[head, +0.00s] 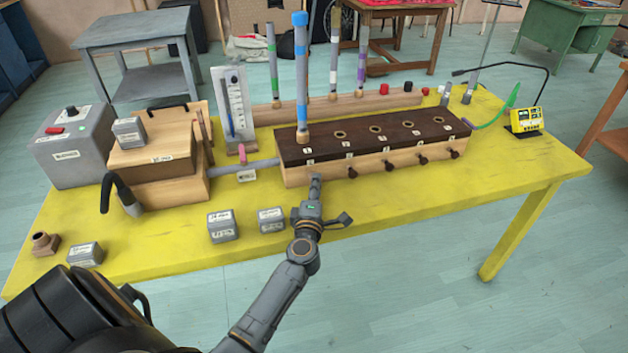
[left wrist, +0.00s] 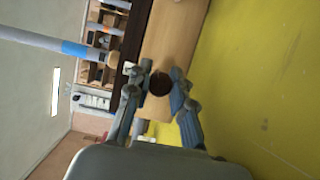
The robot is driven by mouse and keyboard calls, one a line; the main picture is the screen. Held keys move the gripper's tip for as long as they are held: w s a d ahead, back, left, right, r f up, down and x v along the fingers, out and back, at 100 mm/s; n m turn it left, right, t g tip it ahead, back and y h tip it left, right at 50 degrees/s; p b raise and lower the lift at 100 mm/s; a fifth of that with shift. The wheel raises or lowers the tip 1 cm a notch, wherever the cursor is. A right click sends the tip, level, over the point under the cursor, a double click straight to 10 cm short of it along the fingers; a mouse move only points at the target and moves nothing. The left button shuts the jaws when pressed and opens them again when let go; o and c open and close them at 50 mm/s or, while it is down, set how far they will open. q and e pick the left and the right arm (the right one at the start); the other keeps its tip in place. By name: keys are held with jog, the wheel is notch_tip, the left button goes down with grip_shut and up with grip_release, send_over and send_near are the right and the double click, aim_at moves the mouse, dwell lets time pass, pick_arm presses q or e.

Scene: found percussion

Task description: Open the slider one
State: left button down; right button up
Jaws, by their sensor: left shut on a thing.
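The wooden chest with a dark top (head: 372,136) stands on the yellow table, with numbered labels and a row of dark slider knobs on its light front. My left gripper (head: 315,180) is at the front, near the label 1 end. In the left wrist view my left gripper (left wrist: 163,77) has its fingers on both sides of a dark round knob (left wrist: 159,86), shut on it. This is the knob of slider one; in the head view the gripper hides it. A grey pipe with blue bands (head: 301,80) stands upright over the first hole. My right gripper is not in view.
Other slider knobs (head: 388,165) stick out to the right. Small grey labelled blocks (head: 222,226) lie on the table (head: 400,205) left of my arm. The wooden bellows box (head: 155,160) stands left of the chest. The table front to the right is clear.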

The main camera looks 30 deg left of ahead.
pick_arm(q)
jog(key=shift+s+d, duration=0.4)
jog(key=shift+d, duration=0.05)
jog(key=c, duration=1.4)
grip_release()
